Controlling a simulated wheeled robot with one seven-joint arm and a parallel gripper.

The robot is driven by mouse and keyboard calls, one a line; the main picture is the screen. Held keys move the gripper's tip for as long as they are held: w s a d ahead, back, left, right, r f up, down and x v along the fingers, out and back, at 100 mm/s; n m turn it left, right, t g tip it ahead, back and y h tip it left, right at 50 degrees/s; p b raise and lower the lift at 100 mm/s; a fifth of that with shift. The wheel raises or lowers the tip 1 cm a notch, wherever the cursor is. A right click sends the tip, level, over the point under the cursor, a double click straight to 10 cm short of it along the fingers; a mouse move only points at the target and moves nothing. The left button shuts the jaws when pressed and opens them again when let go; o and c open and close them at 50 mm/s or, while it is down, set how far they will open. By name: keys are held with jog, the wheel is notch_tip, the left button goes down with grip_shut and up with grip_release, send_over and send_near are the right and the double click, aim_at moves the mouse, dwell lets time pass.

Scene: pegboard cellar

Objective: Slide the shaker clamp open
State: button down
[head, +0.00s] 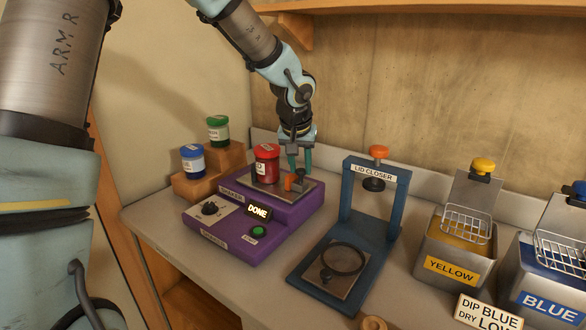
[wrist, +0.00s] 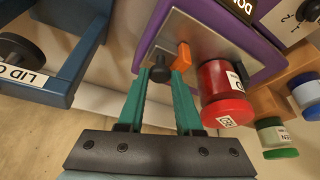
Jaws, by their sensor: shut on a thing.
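The purple shaker (head: 245,215) stands on the bench with a metal plate on top. A red jar (head: 266,165) stands upright on the plate; it also shows in the wrist view (wrist: 222,85). The shaker clamp is an orange block (head: 290,183) with a black knob (wrist: 158,70), beside the jar. In the wrist view a small gap shows between the orange block (wrist: 184,56) and the jar. My gripper (wrist: 160,80) has its teal fingers on either side of the black knob, shut on it. In the head view my gripper (head: 299,170) reaches down from behind. The shaker's display reads DONE.
A blue-lidded jar (head: 193,160) and a green-lidded jar (head: 218,130) stand on wooden steps at left. The blue lid closer (head: 350,200) stands to the right. Further right are the yellow tank (head: 452,265) and blue tank (head: 540,290). A wall lies behind.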

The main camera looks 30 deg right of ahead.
jog(key=c, duration=0.9)
grip_release()
jog(key=shift+o, duration=0.2)
jog(key=shift+r, duration=0.1)
jog(key=b+v, duration=0.1)
jog(key=v, duration=0.9)
jog(key=shift+r, duration=0.35)
jog(key=w+a+f+n+y, duration=0.1)
jog(key=a+f, duration=0.3)
jog(key=a, duration=0.5)
jog(key=w+a+f+n+y, duration=0.1)
jog(key=a+f, duration=0.2)
jog(key=a, duration=0.5)
jog(key=s+a+f+n+g, duration=0.1)
jog(key=s+a+f+n, duration=0.1)
jog(key=a, duration=0.7)
jog(key=s+a+f+n+g, duration=0.1)
jog(key=s+a+f, duration=0.3)
jog(key=a, duration=0.6)
jog(key=shift+s+a+f+n+y, duration=0.15)
jog(key=shift+s+f+n+y, duration=0.25)
jog(key=shift+n, duration=0.3)
